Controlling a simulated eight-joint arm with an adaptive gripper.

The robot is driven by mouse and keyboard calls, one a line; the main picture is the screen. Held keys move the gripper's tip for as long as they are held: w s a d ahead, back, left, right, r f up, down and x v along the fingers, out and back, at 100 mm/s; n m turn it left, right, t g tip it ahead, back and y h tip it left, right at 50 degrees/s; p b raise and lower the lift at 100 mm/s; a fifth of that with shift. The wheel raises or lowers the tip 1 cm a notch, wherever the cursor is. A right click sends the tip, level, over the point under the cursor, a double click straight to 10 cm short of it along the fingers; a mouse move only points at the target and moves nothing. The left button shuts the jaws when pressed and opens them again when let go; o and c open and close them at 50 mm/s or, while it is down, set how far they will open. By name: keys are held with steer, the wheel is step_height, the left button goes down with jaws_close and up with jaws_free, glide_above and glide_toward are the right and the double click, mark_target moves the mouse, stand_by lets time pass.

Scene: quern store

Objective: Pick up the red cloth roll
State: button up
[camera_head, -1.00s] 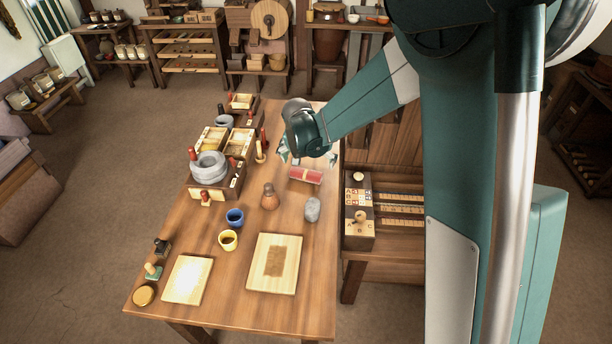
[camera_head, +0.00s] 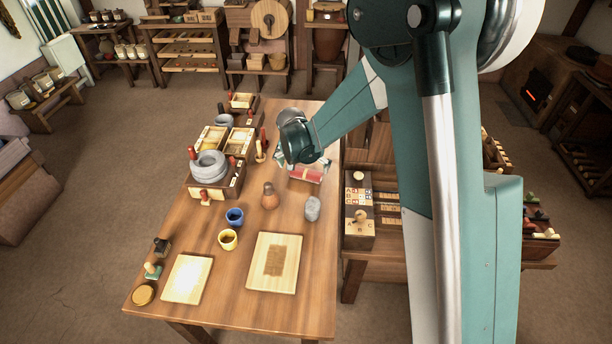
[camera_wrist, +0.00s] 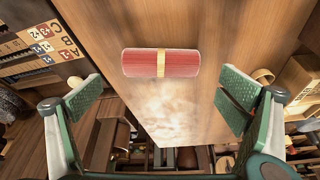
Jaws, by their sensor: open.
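The red cloth roll (camera_head: 307,175) has a pale band around its middle and lies on the wooden table (camera_head: 255,215), near its right edge. In the wrist view the roll (camera_wrist: 160,63) lies crosswise above the middle of the picture, in full view. My gripper (camera_wrist: 160,98) is open and empty, with one finger to each side of the roll's line and the roll a little beyond the fingertips. In the head view my gripper (camera_head: 303,165) is above the roll, partly hidden by my wrist, and covers the roll's far edge.
A grey stone (camera_head: 312,208) and a brown bottle (camera_head: 270,196) stand in front of the roll. A wooden box with a grey stone ring (camera_head: 208,166) is to the left. Blue (camera_head: 235,217) and yellow (camera_head: 228,239) cups and two boards are nearer. A lettered box (camera_head: 358,205) stands beside the table's right edge.

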mark_target(306, 171)
steer(key=shift+w+f, duration=0.15)
steer(key=shift+f, duration=0.2)
steer(key=shift+b+x, duration=0.85)
steer(key=shift+x, duration=1.75)
steer(key=c, duration=1)
